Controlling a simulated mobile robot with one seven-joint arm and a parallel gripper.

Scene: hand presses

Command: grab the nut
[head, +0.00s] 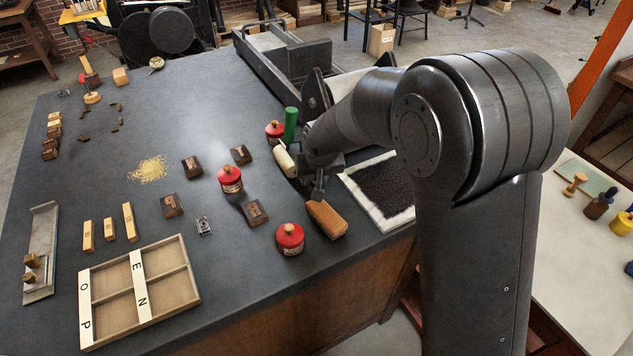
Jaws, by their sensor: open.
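I cannot make out a nut for certain. A small grey metal piece (204,226) lies on the dark table among the wooden blocks, left of the middle. A tiny grey ring-like thing (63,93) lies at the far left. Both are too small to name surely. My gripper (318,194) is open, pointing down just above or at the back end of a tan block (327,220); I cannot tell whether they touch. It is well to the right of both small things. The arm hides part of the table behind it.
Red-lidded pots (290,239) stand near my gripper, with a green cylinder (290,125) and a pale roller (284,160) behind. A dark pad in a white frame (381,187) lies right. A divided wooden tray (190,291) sits front left. The table's back middle is clear.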

